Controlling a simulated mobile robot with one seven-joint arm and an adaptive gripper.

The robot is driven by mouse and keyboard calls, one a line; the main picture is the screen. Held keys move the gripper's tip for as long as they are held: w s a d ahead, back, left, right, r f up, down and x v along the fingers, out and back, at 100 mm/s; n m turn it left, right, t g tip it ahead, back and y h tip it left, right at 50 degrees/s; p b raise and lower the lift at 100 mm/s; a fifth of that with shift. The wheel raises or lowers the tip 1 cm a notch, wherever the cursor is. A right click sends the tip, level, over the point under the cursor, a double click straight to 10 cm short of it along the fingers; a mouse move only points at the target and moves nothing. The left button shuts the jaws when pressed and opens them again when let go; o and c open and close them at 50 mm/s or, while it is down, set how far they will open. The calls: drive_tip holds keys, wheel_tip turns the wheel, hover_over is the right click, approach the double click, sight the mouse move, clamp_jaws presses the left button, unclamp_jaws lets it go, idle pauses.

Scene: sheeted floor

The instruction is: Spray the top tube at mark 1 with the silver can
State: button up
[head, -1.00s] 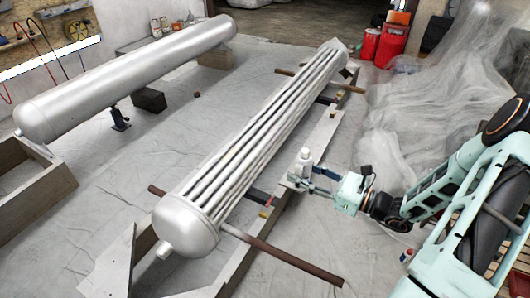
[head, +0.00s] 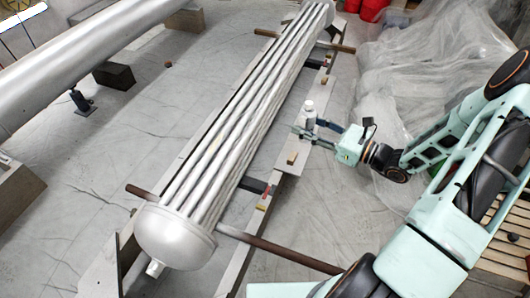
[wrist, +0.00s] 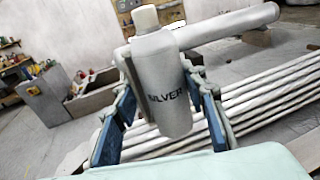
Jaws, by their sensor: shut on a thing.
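The silver can (wrist: 162,85) stands upright between the fingers in the wrist view, with "SILVER" lettering and a pale cap. My gripper (head: 309,127) is shut on it, just right of the tube bundle. The can also shows in the head view (head: 310,112). The bundle of long grey tubes (head: 250,118) runs from lower left to upper right, ending in a rounded silver cap (head: 175,237). The tubes also show behind the can in the wrist view (wrist: 262,107). I cannot make out mark 1 on the top tube.
A large silver cylinder (head: 85,55) lies at the left on supports. A brown bar (head: 285,250) juts out at the front right of the bundle. A beam (head: 292,162) with small blocks runs along the bundle's right side. Clear plastic sheeting (head: 420,85) lies at the upper right.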

drive_tip(key=w+a+f+m+h+b, duration=0.15)
drive_tip(key=w+a+f+b, duration=0.35)
drive_tip(key=w+f+b, duration=0.6)
drive_tip(key=w+a+f+g+h+b, duration=0.15)
drive_tip(key=w+a+f+b, duration=0.5)
drive_tip(key=f, duration=0.95)
drive_tip(key=w+a+f+m+h+b, duration=0.1)
drive_tip(key=w+a+f+h+b, duration=0.35)
drive_tip(key=f+b, duration=0.8)
drive_tip(key=s+a+y+b, duration=0.1)
drive_tip(key=s+a+b, duration=0.1)
drive_tip(key=s, duration=0.7)
drive_tip(key=s+a+y+b, duration=0.1)
drive_tip(key=s+a+b, duration=0.2)
drive_tip(key=s, duration=0.6)
drive_tip(key=shift+s+a+b, duration=0.3)
drive_tip(key=shift+a+b, duration=0.05)
drive_tip(key=shift+a, duration=0.95)
drive_tip(key=shift+f, duration=0.1)
